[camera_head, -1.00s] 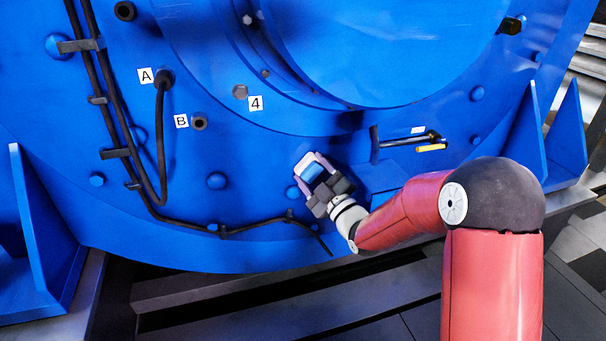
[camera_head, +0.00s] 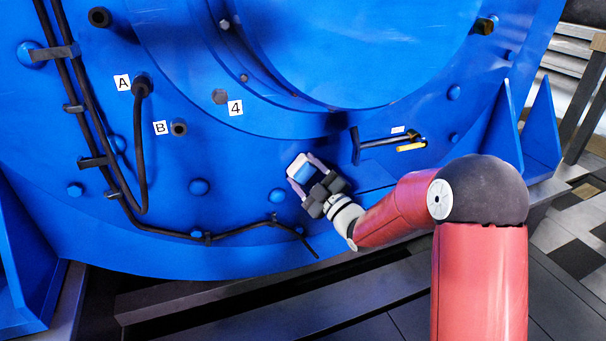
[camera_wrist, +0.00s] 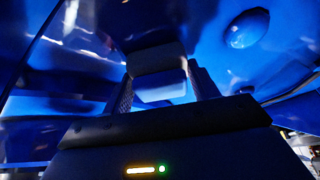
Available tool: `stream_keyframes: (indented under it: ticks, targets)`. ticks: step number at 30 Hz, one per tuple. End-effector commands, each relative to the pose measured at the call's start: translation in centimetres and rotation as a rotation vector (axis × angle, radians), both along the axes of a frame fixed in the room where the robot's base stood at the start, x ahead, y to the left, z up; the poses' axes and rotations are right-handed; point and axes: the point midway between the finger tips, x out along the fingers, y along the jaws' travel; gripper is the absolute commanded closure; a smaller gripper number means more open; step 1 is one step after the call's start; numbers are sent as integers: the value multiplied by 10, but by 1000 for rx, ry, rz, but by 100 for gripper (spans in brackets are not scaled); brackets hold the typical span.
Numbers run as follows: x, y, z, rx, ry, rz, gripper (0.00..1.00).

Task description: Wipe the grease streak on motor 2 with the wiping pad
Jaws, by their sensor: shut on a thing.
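The large blue motor housing (camera_head: 236,240) fills most of the head view; no motor number can be read on it. My gripper (camera_head: 306,173) is shut on the wiping pad (camera_head: 299,166), a small block with a pale face and a blue part, in front of the lower middle of the housing. In the wrist view the pad (camera_wrist: 158,72) sits between the two fingers of my gripper (camera_wrist: 162,88), dark and shaded. I cannot tell whether the pad touches the housing. I cannot make out a grease streak in either view.
A black cable (camera_head: 140,160) hangs from the port by label A (camera_head: 122,83); label B (camera_head: 160,128) and label 4 (camera_head: 235,108) are close by. Blue bolt heads (camera_head: 199,187) stick out nearby.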

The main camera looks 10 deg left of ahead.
Motion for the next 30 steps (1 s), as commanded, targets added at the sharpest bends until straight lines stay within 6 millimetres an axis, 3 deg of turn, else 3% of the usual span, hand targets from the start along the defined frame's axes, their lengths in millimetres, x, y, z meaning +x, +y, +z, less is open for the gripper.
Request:
stream_keyframes:
  ticks: [1,30]
  targets:
    - [10,-16,1,-14,-13,-42,59]
    - [-29,47,-1,-10,-6,-25,59]
